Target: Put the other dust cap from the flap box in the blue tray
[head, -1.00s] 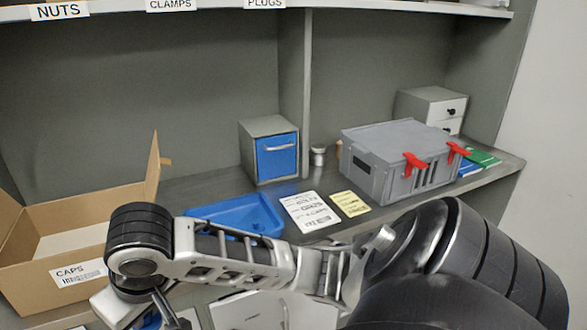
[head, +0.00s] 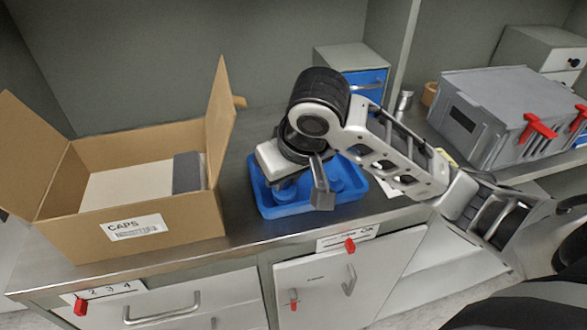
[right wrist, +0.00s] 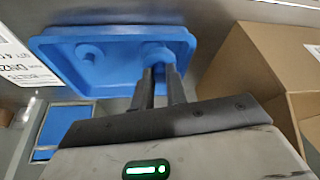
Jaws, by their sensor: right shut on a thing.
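The blue tray (head: 262,203) lies on the bench, right of the open cardboard flap box labelled CAPS (head: 75,228). My right gripper (right wrist: 159,70) is over the tray, pointing down into it, and is shut on a blue dust cap (right wrist: 157,54). Whether this cap touches the tray floor I cannot tell. Another blue dust cap (right wrist: 89,53) sits in the tray, apart from the gripper. In the head view my right wrist hides part of the tray. The flap box shows a pale floor and a dark grey block (head: 187,172) inside. My left gripper is not in view.
A grey case with red latches (head: 490,110) stands on the bench at the right. A small cabinet with a blue drawer (head: 368,82) is behind the tray. Drawers and a door with red tags are below the bench front. The box flaps stick up and outward.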

